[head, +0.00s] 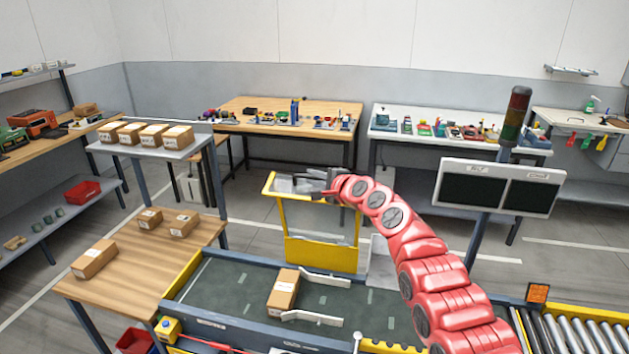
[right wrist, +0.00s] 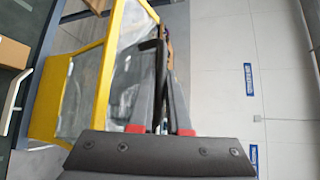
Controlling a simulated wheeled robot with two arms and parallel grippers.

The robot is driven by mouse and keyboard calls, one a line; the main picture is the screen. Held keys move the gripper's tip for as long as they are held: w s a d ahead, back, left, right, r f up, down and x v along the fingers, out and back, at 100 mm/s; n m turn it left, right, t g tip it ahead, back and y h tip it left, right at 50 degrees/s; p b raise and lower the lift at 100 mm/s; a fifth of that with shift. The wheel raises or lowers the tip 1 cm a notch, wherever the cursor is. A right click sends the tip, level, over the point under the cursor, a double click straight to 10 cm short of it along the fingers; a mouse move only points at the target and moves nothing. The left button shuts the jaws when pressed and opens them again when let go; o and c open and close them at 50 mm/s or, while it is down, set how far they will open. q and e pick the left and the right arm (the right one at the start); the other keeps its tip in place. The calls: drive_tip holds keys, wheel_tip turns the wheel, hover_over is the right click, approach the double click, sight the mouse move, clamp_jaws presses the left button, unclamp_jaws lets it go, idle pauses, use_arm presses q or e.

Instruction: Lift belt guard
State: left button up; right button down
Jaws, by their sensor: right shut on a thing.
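The belt guard (head: 320,254) is a yellow frame with clear panels, standing upright at the far side of the conveyor in the head view. The right wrist view shows its yellow frame (right wrist: 103,85) to the left of my fingers. My right gripper (head: 330,184) is at the guard's top right, its red arm reaching across the belt from the right. In the right wrist view my right gripper (right wrist: 164,60) is shut on the guard's dark handle (right wrist: 160,78), which lies between the fingers. My left gripper is not in view.
A carton (head: 284,291) sits between white guide rails on the green conveyor belt (head: 225,285). A two-screen monitor post (head: 498,188) stands right of my arm. A wooden table (head: 145,265) with cartons is at the left. Open floor lies behind the guard.

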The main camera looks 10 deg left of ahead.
drive_tip(key=shift+f, duration=0.1)
drive_tip(key=c, duration=0.9)
unclamp_jaws()
drive_tip(key=shift+s, duration=0.1)
drive_tip(key=shift+d, duration=0.1)
